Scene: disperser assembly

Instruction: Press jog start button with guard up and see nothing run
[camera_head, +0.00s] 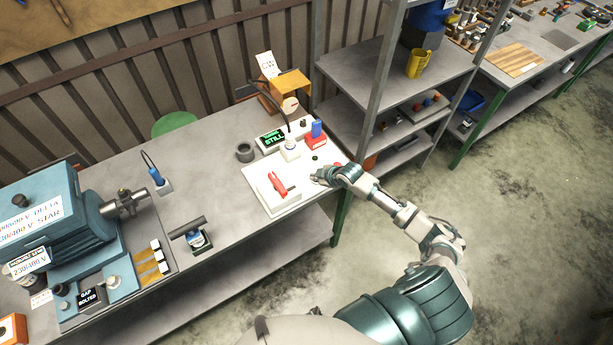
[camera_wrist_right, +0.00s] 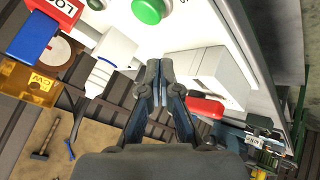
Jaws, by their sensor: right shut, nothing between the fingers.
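A white control panel (camera_head: 252,172) lies at the right end of the bench. My right gripper (camera_head: 323,176) is at the panel's right edge, shut and empty, near the green button. In the right wrist view its closed fingertips (camera_wrist_right: 153,72) are apart in the picture from the large green button (camera_wrist_right: 149,10). My left gripper is not in view.
A blue motor (camera_head: 45,215) stands at the left of the bench. Grey shelves (camera_head: 345,66) rise to the right. The bench middle has free room.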

